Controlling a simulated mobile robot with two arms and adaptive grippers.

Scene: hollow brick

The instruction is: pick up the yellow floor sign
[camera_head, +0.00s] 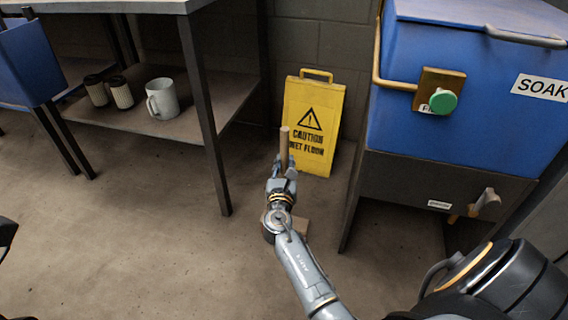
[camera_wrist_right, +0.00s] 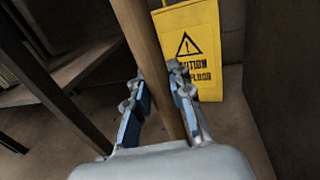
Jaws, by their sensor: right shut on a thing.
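The yellow floor sign (camera_head: 312,105) stands upright against the block wall, between the shelf table and the blue cabinet. It has a handle loop on top, a warning triangle and caution lettering. It also shows in the right wrist view (camera_wrist_right: 188,20), just beyond the fingers. My right gripper (camera_head: 284,172) is in front of the sign and hides part of its lower left. It is shut on a wooden stick (camera_head: 284,143), which runs between the fingers in the right wrist view (camera_wrist_right: 152,50). The gripper is not holding the sign. My left gripper is not in view.
A table with a lower shelf (camera_head: 215,90) stands left, with a white mug (camera_head: 162,99) and two striped cups (camera_head: 121,92) on it. Open floor (camera_head: 130,230) lies front left.

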